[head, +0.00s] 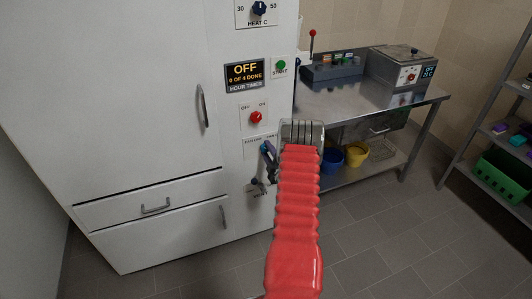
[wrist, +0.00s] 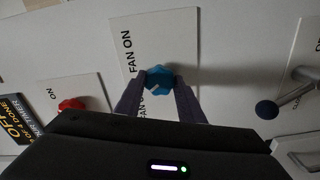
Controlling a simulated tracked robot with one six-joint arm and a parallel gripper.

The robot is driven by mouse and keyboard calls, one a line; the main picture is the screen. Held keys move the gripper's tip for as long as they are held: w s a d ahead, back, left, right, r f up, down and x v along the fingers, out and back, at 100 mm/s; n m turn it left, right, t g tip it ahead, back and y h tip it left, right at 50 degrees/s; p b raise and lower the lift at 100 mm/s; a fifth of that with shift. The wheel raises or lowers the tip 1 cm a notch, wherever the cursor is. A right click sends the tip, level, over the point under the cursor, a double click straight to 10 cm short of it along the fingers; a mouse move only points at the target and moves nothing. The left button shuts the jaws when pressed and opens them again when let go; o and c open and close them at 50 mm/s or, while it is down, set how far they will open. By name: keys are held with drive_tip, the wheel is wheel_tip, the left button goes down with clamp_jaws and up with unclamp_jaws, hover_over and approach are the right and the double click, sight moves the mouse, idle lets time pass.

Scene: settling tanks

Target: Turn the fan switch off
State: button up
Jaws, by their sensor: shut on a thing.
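The fan switch is a blue knob on a pale plate (wrist: 183,30) lettered "FAN ON" on the white cabinet front. In the wrist view the fan switch (wrist: 159,77) sits between the two fingertips of my gripper (wrist: 160,90), which is shut on it. The plate's lower lettering is partly hidden by a finger. In the head view my gripper (head: 270,161) is at the cabinet front, below the red OFF/ON knob (head: 256,118). My red arm covers part of the plate's right side there.
Above are the hour timer display (head: 246,76) reading OFF, and a green START button (head: 280,65). A dark-tipped lever (head: 257,184) sticks out below my gripper. A metal bench (head: 385,96) with equipment stands to the right. The floor in front is clear.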

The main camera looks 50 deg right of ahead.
drive_tip(key=shift+w+a+f, duration=0.2)
drive_tip(key=shift+a, duration=0.1)
drive_tip(key=o, duration=0.8)
drive_tip(key=shift+o, duration=1.2)
drive_tip(key=shift+s+d, duration=0.1)
drive_tip(key=shift+d, duration=0.05)
drive_tip(key=shift+r, duration=0.1)
drive_tip(key=shift+s, duration=0.1)
drive_tip(key=v, duration=1.3)
drive_tip(key=shift+s, duration=0.25)
